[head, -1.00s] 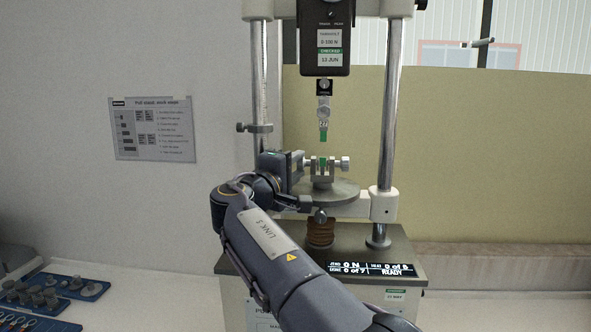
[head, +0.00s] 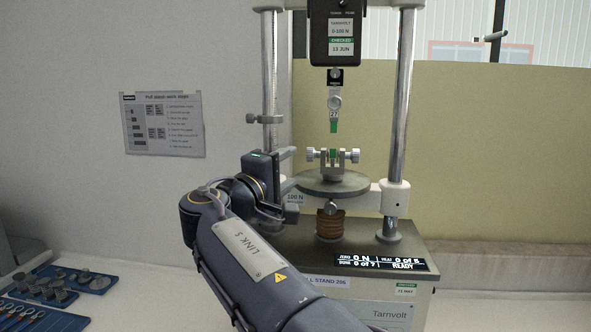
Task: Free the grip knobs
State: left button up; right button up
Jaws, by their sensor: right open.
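The lower grip (head: 334,169) sits on the round plate of the test stand, with a left grip knob (head: 309,155) and a right grip knob (head: 354,156). A short green piece (head: 333,153) stands between its jaws. Above, the upper grip (head: 335,102) hangs from the force gauge with another green piece (head: 334,126) below it; a gap separates the two pieces. My right gripper (head: 289,170) is open and empty just left of the lower grip, apart from the left knob. My left gripper is not in view.
Steel columns (head: 399,125) flank the grips. A display (head: 381,263) on the base reads READY. Blue trays (head: 62,290) with small parts lie at lower left. A notice (head: 163,124) hangs on the wall. The white bench between trays and stand is clear.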

jog(key=shift+s+a, duration=0.1)
jog(key=shift+s, duration=0.05)
notch_tip(320, 180, up, 4)
jog(key=n+g+y+p, duration=0.1)
jog(key=g+y+p, duration=0.15)
jog(key=p, duration=0.65)
jog(key=shift+n+g, duration=0.3)
jog(key=shift+g, duration=0.25)
jog(key=p+x, duration=0.1)
jog(key=x, duration=0.7)
jog(key=shift+f+p, duration=0.1)
jog(key=shift+p, duration=0.2)
jog(key=shift+c, duration=0.4)
